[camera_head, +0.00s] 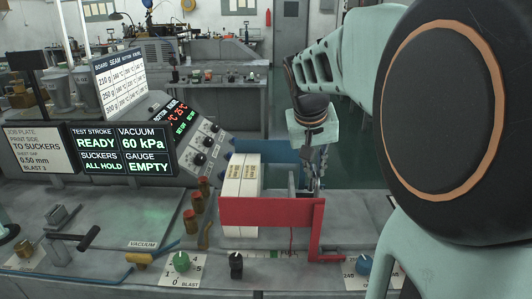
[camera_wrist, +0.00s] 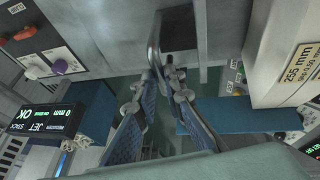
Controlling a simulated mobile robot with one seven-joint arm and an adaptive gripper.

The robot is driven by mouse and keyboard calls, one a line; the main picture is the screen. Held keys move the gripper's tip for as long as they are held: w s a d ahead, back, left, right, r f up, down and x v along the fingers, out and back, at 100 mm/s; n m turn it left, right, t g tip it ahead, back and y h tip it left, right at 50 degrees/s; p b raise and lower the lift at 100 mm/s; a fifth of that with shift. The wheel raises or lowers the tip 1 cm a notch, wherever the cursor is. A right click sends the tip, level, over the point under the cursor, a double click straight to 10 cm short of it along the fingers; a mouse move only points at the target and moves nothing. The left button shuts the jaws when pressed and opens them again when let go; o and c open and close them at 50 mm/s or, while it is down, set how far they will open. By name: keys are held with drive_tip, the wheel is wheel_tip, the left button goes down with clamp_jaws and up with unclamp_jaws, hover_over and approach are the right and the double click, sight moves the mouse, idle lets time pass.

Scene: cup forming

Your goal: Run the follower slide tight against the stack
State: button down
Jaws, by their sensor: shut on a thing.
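The stack (camera_head: 241,182) shows in the head view as pale cream blocks standing upright behind the left end of a red panel (camera_head: 268,212). To its right is a grey metal part with a handle, which looks like the follower slide (camera_head: 291,183); its lower part is hidden by the red panel. My gripper (camera_head: 313,168) reaches down from above at the right of the stack. In the wrist view my gripper (camera_wrist: 168,80) has its fingertips together on a curved metal handle (camera_wrist: 155,45).
A red L-shaped bar (camera_head: 318,235) stands at the panel's right end. Brown-topped posts (camera_head: 197,203) stand left of the stack. Knobs (camera_head: 181,262) line the front. In the wrist view a cream block marked 255 mm (camera_wrist: 285,60) is at right and a JET STACK display (camera_wrist: 45,119) at left.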

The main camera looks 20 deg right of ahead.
drive_tip(key=w+a, duration=0.2)
drive_tip(key=a, duration=0.6)
drive_tip(key=shift+w, duration=0.2)
drive_tip(key=c, duration=2)
unclamp_jaws()
drive_tip(key=shift+a, duration=0.1)
drive_tip(key=shift+c, duration=0.2)
drive_tip(key=v, duration=1.2)
